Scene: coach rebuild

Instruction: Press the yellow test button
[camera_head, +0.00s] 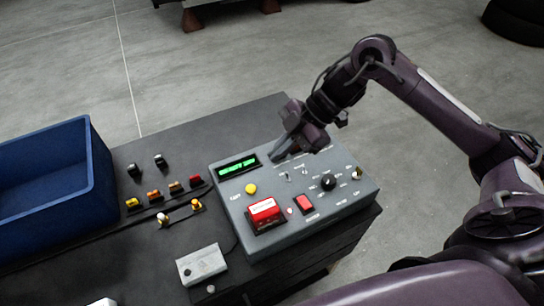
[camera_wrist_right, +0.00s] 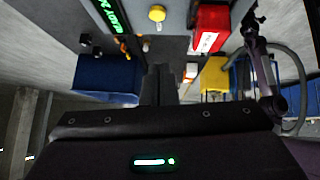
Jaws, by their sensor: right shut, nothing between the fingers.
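The yellow test button (camera_head: 251,188) is a small round button on the left part of the grey control panel (camera_head: 345,211), just below the green-lit display (camera_head: 238,166). It also shows at the top of the right wrist view (camera_wrist_right: 157,13). My right gripper (camera_head: 276,156) is shut and empty. It hangs over the back edge of the panel, to the right of the display, up and right of the button and apart from it. Its dark closed fingers (camera_wrist_right: 160,85) point toward the panel in the wrist view. My left gripper is not in view.
A blue bin (camera_head: 98,170), several small coloured parts (camera_head: 154,195) and a white box (camera_head: 201,265) are on the dark bench.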

